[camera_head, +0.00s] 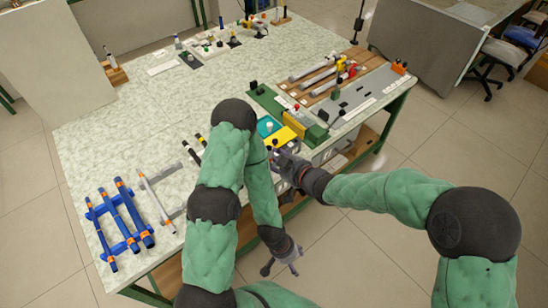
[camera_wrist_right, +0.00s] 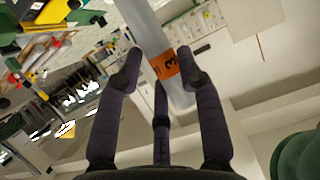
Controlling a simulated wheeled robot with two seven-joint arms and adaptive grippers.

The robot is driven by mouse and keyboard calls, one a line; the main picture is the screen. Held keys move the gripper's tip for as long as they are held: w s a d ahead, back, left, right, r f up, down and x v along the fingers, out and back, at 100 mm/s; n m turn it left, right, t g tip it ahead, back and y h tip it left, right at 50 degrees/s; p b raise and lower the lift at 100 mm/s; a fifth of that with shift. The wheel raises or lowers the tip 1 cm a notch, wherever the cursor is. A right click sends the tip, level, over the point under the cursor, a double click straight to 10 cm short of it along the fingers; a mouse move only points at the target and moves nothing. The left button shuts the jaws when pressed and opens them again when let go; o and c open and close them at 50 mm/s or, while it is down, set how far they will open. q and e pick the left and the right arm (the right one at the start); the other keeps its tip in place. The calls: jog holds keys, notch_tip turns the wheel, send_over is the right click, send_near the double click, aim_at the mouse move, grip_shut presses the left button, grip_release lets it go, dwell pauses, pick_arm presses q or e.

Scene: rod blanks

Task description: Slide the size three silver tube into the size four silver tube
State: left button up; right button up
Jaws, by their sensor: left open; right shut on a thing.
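My right gripper (camera_head: 287,163) is shut on a silver tube (camera_wrist_right: 148,25) at the front edge of the table. In the right wrist view, an orange band marked 3 sits near the tube's end, between the fingers. In the head view I cannot make this tube out clearly. My left gripper (camera_head: 284,261) is open and empty, low in front of the table and apart from the tube. A silver tube with orange bands (camera_head: 156,202) lies at the table's left front, beside blue tubes; its number is too small to read.
Blue tubes (camera_head: 127,208) lie on a blue rack at the left front. A wooden rack (camera_head: 368,64) with silver tubes and red and yellow parts stands at the back right. A yellow block (camera_head: 284,136) is close behind my right gripper. The table's middle (camera_head: 135,125) is clear.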

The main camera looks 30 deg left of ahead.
notch_tip(320, 180, down, 16)
jog(key=b, duration=1.2)
dwell(5.5)
jog(key=o, duration=0.9)
jog(key=shift+o, duration=0.2)
